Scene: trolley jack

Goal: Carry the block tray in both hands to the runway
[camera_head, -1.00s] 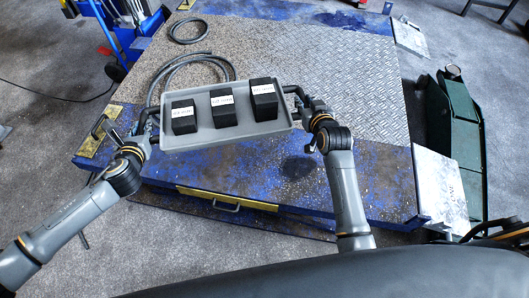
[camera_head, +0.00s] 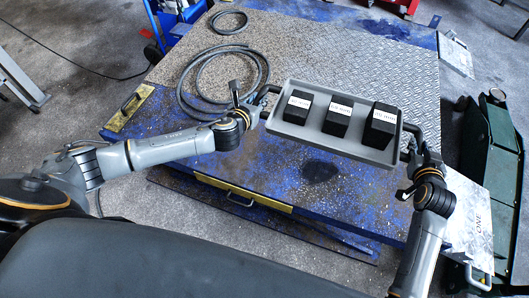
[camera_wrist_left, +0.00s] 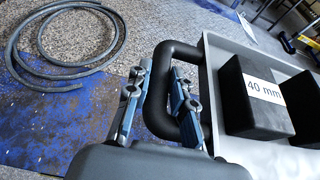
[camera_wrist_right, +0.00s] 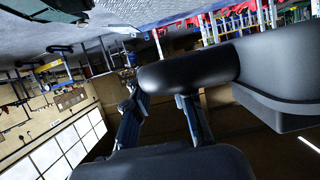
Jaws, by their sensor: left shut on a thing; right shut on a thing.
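The grey block tray (camera_head: 345,151) is held up over the blue platform and carries three black blocks (camera_head: 337,116) with white labels. One block (camera_wrist_left: 250,97) reads "40 mm" in the left wrist view. My left gripper (camera_head: 250,103) is shut on the black handle (camera_wrist_left: 159,92) at the tray's left end. My right gripper (camera_head: 415,155) is shut on the handle (camera_wrist_right: 188,69) at the tray's right end. In the head view the tray slopes down a little towards the right. No thing marked as the runway can be made out for certain.
Below is a blue platform with a tread-plate top (camera_head: 310,45). Coiled grey hose (camera_head: 222,80) lies on it at the left. A green trolley jack (camera_head: 492,150) stands on the floor at the right, near a pale plate (camera_head: 472,225).

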